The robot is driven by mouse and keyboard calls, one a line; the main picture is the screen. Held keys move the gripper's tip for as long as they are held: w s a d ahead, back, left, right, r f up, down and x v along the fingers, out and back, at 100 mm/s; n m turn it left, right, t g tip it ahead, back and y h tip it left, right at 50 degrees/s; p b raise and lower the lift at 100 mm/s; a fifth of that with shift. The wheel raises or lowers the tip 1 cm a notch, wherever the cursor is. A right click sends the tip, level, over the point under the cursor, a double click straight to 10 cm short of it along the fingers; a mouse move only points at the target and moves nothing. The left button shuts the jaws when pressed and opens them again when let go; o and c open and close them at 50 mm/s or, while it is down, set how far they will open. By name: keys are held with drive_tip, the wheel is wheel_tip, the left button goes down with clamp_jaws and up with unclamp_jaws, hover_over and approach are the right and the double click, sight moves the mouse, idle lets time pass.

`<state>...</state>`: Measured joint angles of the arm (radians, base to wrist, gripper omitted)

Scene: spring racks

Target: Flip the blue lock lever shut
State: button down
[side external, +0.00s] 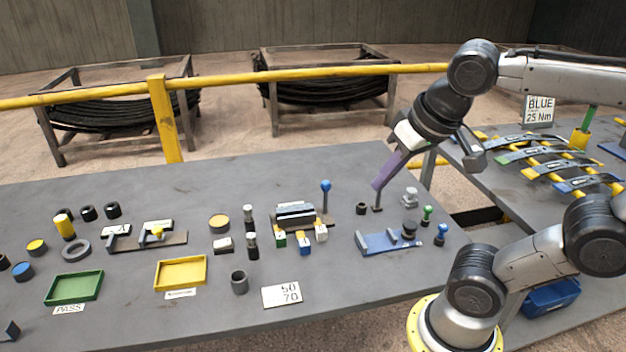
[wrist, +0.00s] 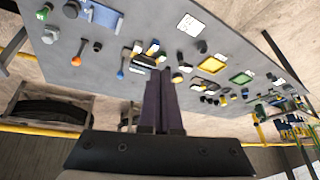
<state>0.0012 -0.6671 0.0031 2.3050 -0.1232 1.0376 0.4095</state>
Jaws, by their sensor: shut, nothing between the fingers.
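The blue lock lever (side external: 326,187) is a blue ball on a thin stem. It stands upright at the right end of a clamp fixture (side external: 296,213) that holds grey bars. In the wrist view the blue lever (wrist: 121,75) shows left of the fingertips, beside the fixture (wrist: 143,61). My gripper (side external: 377,187) has long purple fingers, shut and empty, tilted down and above the table to the right of the lever. In the wrist view the gripper (wrist: 162,72) points at the table, with its fingers together. I see no contact with the blue lever.
An orange-knobbed lever (wrist: 76,61) stands near; its knob is hidden behind my fingers in the side view. Small coloured blocks (side external: 304,243) sit before the fixture. A blue plate fixture (side external: 384,243) lies to the right. Yellow (side external: 181,287) and green (side external: 74,302) trays are front left.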

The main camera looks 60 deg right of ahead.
drive_tip(key=w+d+r+m+g+h, duration=0.2)
drive_tip(key=w+d+m, duration=0.2)
drive_tip(key=w, duration=0.6)
drive_tip(key=w+d+r+m+g+h, duration=0.2)
drive_tip(key=w+d+m, duration=0.15)
drive_tip(key=w, duration=0.65)
drive_tip(key=w+d+f+g+h, duration=0.1)
drive_tip(key=w+d+f+g, duration=0.2)
drive_tip(key=w+f, duration=0.8)
drive_tip(key=x, duration=0.4)
drive_tip(key=shift+w+f, duration=0.4)
drive_tip(key=shift+a+m, duration=0.1)
drive_tip(key=shift+m, duration=0.15)
approach(325, 198)
drive_tip(key=shift+w+d+f, duration=0.35)
drive_tip(key=shift+w+d, duration=0.2)
drive_tip(key=shift+w, duration=0.05)
drive_tip(key=shift+w+d+f, duration=0.4)
drive_tip(key=shift+w+d, duration=0.15)
drive_tip(key=shift+w, duration=0.05)
drive_tip(key=shift+s+d+f, duration=0.15)
drive_tip(key=shift+s+d, duration=0.15)
drive_tip(key=shift+s, duration=0.15)
